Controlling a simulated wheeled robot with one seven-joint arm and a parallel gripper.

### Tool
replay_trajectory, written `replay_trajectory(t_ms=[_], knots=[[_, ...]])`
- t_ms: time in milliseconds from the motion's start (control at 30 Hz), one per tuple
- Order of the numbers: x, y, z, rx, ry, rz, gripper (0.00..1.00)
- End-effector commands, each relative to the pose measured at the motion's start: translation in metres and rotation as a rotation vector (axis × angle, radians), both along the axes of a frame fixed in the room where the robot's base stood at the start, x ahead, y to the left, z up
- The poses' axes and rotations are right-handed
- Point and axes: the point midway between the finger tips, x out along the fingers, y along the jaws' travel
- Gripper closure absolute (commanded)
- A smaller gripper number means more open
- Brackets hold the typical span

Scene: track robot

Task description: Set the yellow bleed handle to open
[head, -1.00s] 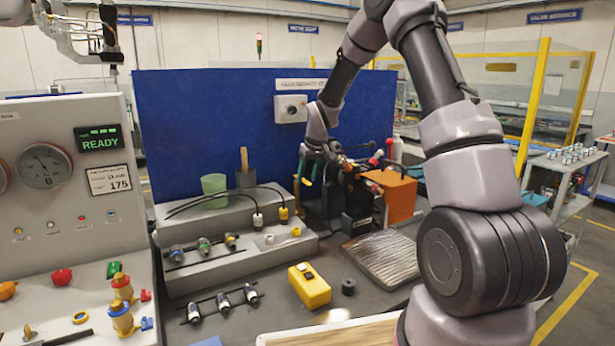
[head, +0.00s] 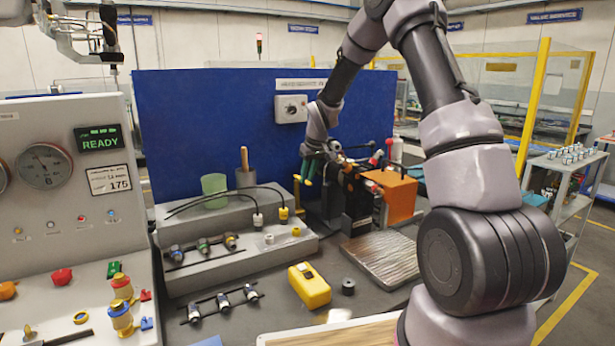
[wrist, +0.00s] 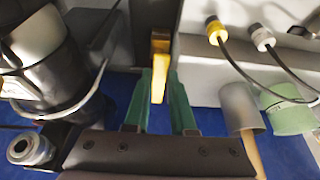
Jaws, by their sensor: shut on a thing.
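The yellow bleed handle (wrist: 160,72) shows in the wrist view as an upright yellow bar between my green fingertips. My gripper (wrist: 165,84) is shut on it, one finger on each side. In the head view my gripper (head: 307,172) is at the back of the bench, by the blue panel, with its fingers pointing down. A yellow upright piece (head: 297,190) shows just left of the fingers there. My arm hides part of this area, and the handle's full position is hard to read.
A green cup (head: 214,184) and a grey holder with a wooden-handled tool (head: 245,178) stand left of my gripper. Two cables with white and yellow plugs (head: 283,214) lie nearby. An orange block (head: 398,196) stands to the right. A yellow box (head: 310,286) sits in front.

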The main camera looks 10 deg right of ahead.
Motion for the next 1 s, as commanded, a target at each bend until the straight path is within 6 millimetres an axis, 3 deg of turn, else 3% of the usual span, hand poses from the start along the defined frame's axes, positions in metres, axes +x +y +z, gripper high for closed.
replay_trajectory(t_ms=[1000], knots=[[-0.0013,0.0049,0.0002,-0.001,0.000,-0.044,1.00]])
